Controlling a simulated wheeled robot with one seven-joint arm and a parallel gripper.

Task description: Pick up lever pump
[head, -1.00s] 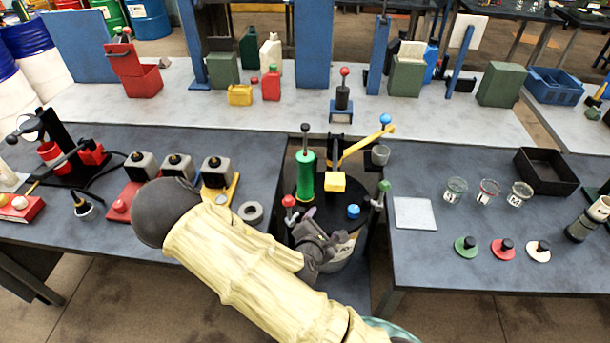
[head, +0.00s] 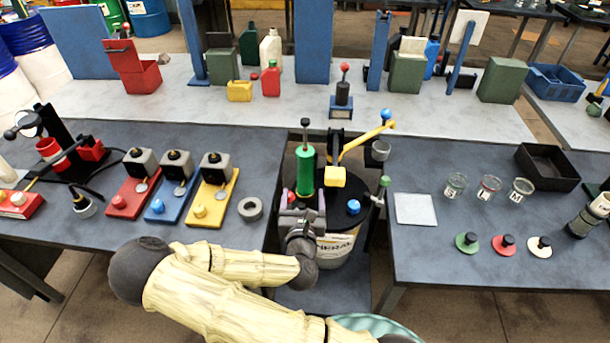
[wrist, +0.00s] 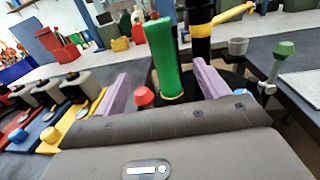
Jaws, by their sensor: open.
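A green cylinder with a black handle on top (head: 306,170) stands upright on the black lid (head: 345,205) of a white pail (head: 335,248). Behind it is a black post with a yellow lever arm (head: 362,142); a yellow block hangs in front. I cannot tell for certain which is the lever pump. My gripper (head: 306,207) is open, low in front of the green cylinder. In the wrist view, its two purple fingers (wrist: 161,75) stand apart either side of the green cylinder (wrist: 165,62). Contact is not visible. The gripper hides the cylinder's base in the head view.
A red knob (wrist: 144,96) is close to the left finger. A green-knobbed valve (head: 383,186) and a grey cup (head: 380,150) are on the right. Red, blue and yellow stations (head: 212,200) stand left, beside a grey ring (head: 250,209). A white plate (head: 415,209) lies right.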

